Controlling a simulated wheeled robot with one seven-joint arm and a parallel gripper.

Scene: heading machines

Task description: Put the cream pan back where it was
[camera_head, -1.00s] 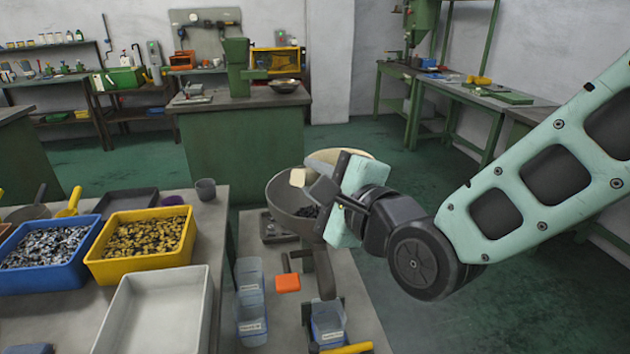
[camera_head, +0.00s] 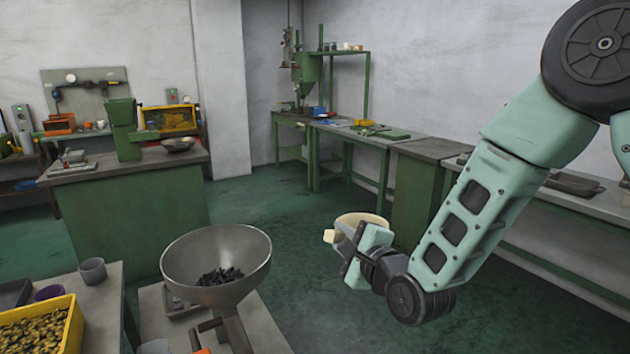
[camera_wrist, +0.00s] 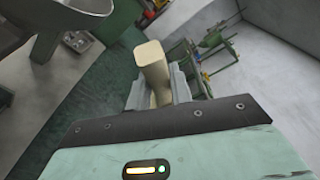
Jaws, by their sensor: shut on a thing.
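The cream pan (camera_head: 360,219) is held up over the floor in the head view, to the right of the metal hopper. Its round rim shows behind my gripper (camera_head: 347,245), and its handle end sticks out to the left. In the wrist view the cream handle (camera_wrist: 152,62) stands between the two fingers of my gripper (camera_wrist: 158,90), which is shut on it. The pan's bowl is out of sight in the wrist view and partly hidden by my gripper in the head view.
The grey hopper (camera_head: 218,262) with dark pieces in it stands close left. A yellow bin (camera_head: 75,318) and a grey cup (camera_head: 93,271) are on the left table. A bench (camera_head: 385,141) and a green cabinet (camera_head: 418,195) stand at the back right. Green floor lies open between.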

